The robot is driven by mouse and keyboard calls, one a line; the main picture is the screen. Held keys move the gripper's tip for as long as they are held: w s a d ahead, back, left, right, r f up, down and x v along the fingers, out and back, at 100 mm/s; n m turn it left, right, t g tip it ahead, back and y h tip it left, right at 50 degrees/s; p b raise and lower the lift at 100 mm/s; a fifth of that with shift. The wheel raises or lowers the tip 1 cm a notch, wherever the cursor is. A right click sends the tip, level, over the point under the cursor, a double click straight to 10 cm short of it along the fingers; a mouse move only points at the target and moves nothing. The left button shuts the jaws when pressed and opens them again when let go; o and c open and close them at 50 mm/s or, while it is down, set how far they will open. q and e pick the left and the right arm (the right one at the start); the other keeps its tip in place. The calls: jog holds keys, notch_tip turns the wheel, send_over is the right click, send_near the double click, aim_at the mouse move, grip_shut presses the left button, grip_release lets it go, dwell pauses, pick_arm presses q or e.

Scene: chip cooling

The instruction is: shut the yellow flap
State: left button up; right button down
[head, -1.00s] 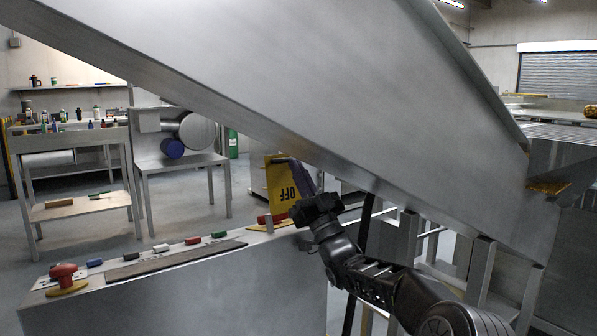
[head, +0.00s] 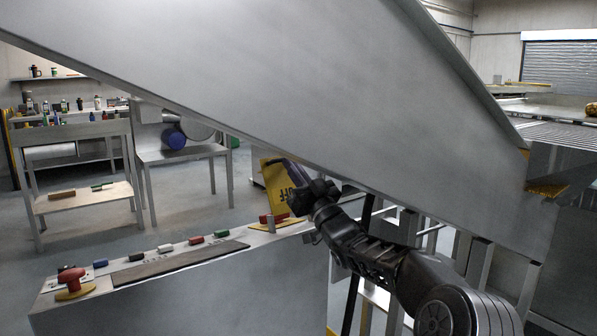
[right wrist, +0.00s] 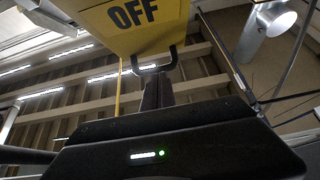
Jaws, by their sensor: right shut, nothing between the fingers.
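The yellow flap (head: 273,187) marked OFF stands raised and tilted at the far right end of the grey console in the head view. Its yellow face and dark handle loop (right wrist: 155,64) also show in the right wrist view. My right gripper (head: 288,164) is beside the flap's right edge, its fingers shut with nothing between them. In the right wrist view the shut fingers (right wrist: 156,82) are close to the handle loop; I cannot tell whether they touch. My left gripper is not in view.
A large sloping metal chute (head: 300,90) hangs just above my right arm. The grey console top (head: 180,262) carries a red emergency button (head: 75,281) and several coloured switches. Metal frame legs stand right of the arm. Open floor lies behind the console.

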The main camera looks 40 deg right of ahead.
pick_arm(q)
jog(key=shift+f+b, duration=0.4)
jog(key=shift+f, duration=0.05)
pick_arm(e)
jog(key=v, duration=0.7)
jog(key=shift+s+f, duration=0.2)
jog(key=shift+s, duration=0.15)
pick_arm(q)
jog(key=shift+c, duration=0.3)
